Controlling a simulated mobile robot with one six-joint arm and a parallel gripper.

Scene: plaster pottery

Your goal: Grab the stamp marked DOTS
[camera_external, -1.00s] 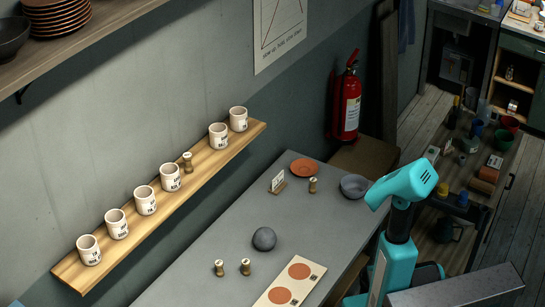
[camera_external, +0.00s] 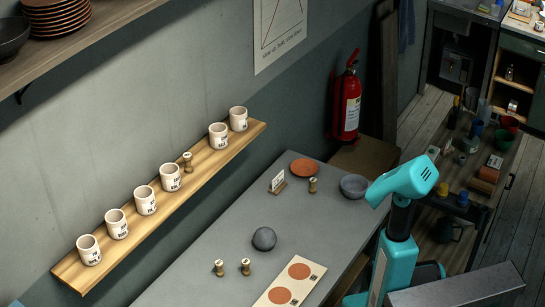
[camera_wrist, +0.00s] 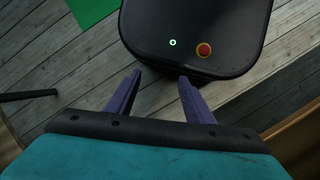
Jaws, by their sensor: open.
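Several small wooden stamps are in the external view. Two stand near the front of the grey table, a left one (camera_external: 219,267) and a right one (camera_external: 245,266). Another stamp (camera_external: 312,185) stands at the back by a small sign card. One more stamp (camera_external: 187,162) stands on the wall shelf between cups. Their marks are too small to read, so I cannot tell which is DOTS. My gripper (camera_wrist: 158,85) shows in the wrist view with its two purple fingers apart and nothing between them. It points down at my own black base and the floor, away from the stamps.
White labelled cups (camera_external: 145,200) line the wooden shelf (camera_external: 70,272). The table's middle has bare room.

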